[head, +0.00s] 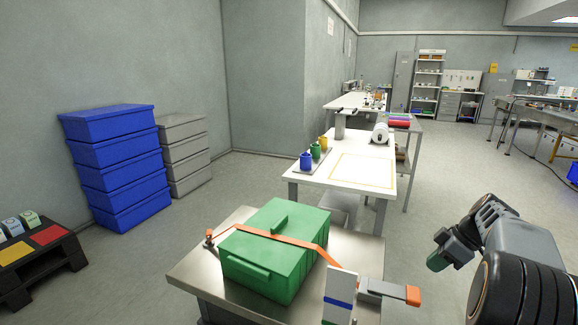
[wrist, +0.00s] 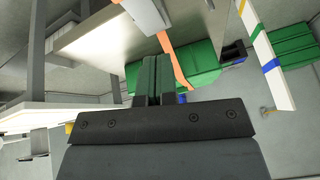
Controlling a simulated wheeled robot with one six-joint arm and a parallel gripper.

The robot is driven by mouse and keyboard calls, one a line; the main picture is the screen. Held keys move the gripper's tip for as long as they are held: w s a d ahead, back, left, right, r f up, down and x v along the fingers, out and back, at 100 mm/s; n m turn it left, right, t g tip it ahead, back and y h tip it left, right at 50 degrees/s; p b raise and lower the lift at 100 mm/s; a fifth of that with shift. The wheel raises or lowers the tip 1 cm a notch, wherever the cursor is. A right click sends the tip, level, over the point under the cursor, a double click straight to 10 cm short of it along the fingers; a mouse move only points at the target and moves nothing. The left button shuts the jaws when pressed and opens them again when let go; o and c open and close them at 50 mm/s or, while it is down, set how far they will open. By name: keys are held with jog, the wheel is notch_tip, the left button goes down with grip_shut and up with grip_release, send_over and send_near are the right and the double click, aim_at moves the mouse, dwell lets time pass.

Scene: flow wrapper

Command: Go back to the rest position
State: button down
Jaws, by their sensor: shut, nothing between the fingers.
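My gripper (head: 438,262) hangs in free air at the right in the head view, to the right of the steel table (head: 190,276). Its green fingers (wrist: 150,78) are together and empty in the wrist view. A green case (head: 262,258) lies on the steel table with an orange strap (head: 290,240) across its top. The strap and green case also show in the wrist view, beyond the fingers. My gripper is apart from both.
A striped white panel (head: 340,290) and a grey lever with an orange end (head: 412,295) stand at the table's right front. A white bench (head: 310,178) with coloured cups is behind. Blue crates (head: 122,175) are stacked at left. Open floor lies right of the table.

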jog(key=s+a+r+m+h+p, duration=0.1)
jog(key=s+a+r+m+p, duration=0.1)
jog(key=a+r+p, duration=0.4)
jog(key=s+a+r+m+h+p, duration=0.2)
jog(key=s+a+r+m+p, duration=0.15)
jog(key=a+r, duration=0.45)
jog(key=s+a+r+m+t+h+p, duration=0.1)
jog(key=s+a+r+m+p, duration=0.3)
jog(key=s+a+p, duration=0.5)
jog(key=shift+s+a+r+m+t+h+p, duration=0.15)
jog(key=shift+a+r+m+t+h+p, duration=0.25)
jog(key=shift+r+p, duration=0.45)
jog(key=shift+s+d, duration=0.1)
jog(key=shift+d, duration=0.05)
